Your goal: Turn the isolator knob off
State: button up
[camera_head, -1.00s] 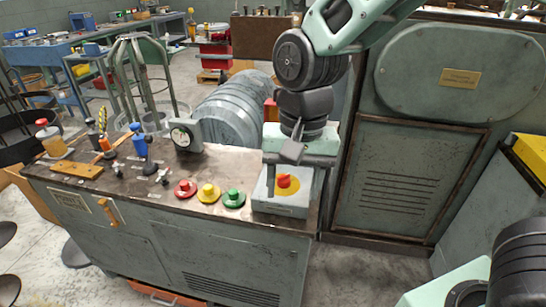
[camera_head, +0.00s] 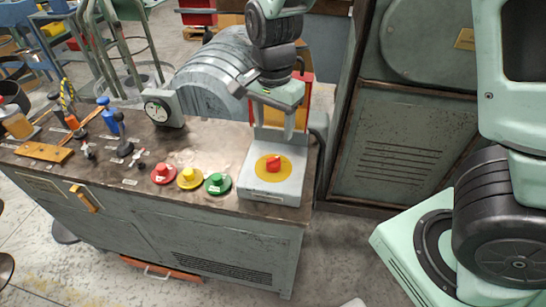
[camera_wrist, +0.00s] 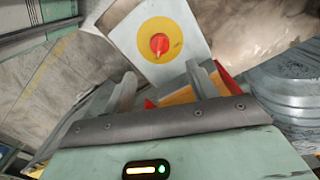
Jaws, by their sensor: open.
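The isolator knob (camera_head: 273,164) is red, on a yellow disc (camera_head: 262,173) on top of a pale grey box (camera_head: 270,192) at the bench's right end. The knob (camera_wrist: 159,44) also shows whole in the wrist view, with a small pointed end towards the bottom of the picture. My gripper (camera_head: 272,126) is open and empty, behind and above the knob in the head view. In the wrist view my two fingers (camera_wrist: 162,82) stand apart, with the knob beyond their tips and clear of them. No contact shows.
Red (camera_head: 163,173), yellow (camera_head: 189,177) and green (camera_head: 217,183) buttons sit left of the box. A dial gauge (camera_head: 158,110) stands behind them. A red and yellow object (camera_head: 302,97) is close behind my gripper. A tall grey cabinet (camera_head: 400,150) stands right of the bench.

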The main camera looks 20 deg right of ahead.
aim_at(273, 159)
notch_tip(273, 159, down, 11)
jog(key=shift+f+b, duration=0.1)
jog(key=shift+b, duration=0.4)
jog(key=shift+c, duration=0.4)
jog(key=c, duration=0.9)
